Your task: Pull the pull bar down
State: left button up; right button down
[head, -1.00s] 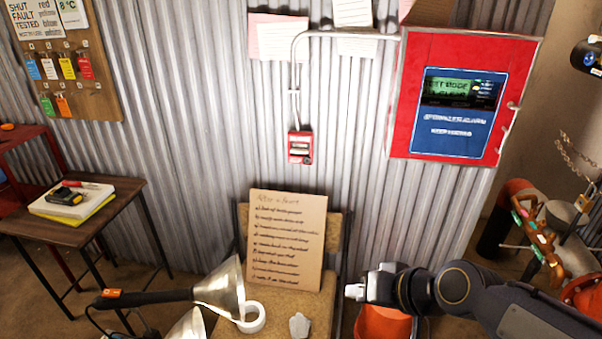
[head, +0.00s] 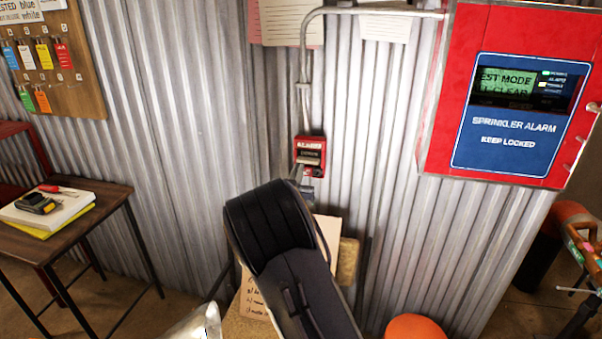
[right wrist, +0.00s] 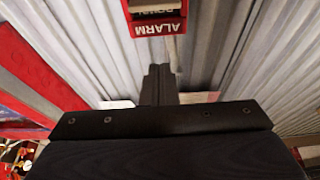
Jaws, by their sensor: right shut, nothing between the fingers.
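The small red alarm pull station (head: 311,146) is fixed to the corrugated wall at the end of a grey conduit. Its pale pull bar (head: 309,156) crosses its front, and lettering shows on it. The right wrist view shows the station upside down at the top edge, with its ALARM label (right wrist: 158,29) and part of the pull bar (right wrist: 153,8). My right gripper (head: 305,180) is shut and empty, just below the station. Its dark fingers (right wrist: 159,72) point at the station; whether they touch it is unclear. My left gripper is out of view.
A red sprinkler alarm panel (head: 512,95) is on the wall at the right. A chair with a cardboard notice (head: 258,297) stands below, mostly hidden by my arm. A side table (head: 92,222) with a book stands at the left. A tag board (head: 80,70) hangs above it.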

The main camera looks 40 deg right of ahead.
aim_at(309, 156)
jog(key=p+x, duration=0.1)
jog(key=x, duration=0.8)
notch_tip(309, 156, down, 3)
jog(key=shift+r, duration=0.1)
jog(key=shift+s+f, duration=0.1)
jog(key=shift+f, duration=0.65)
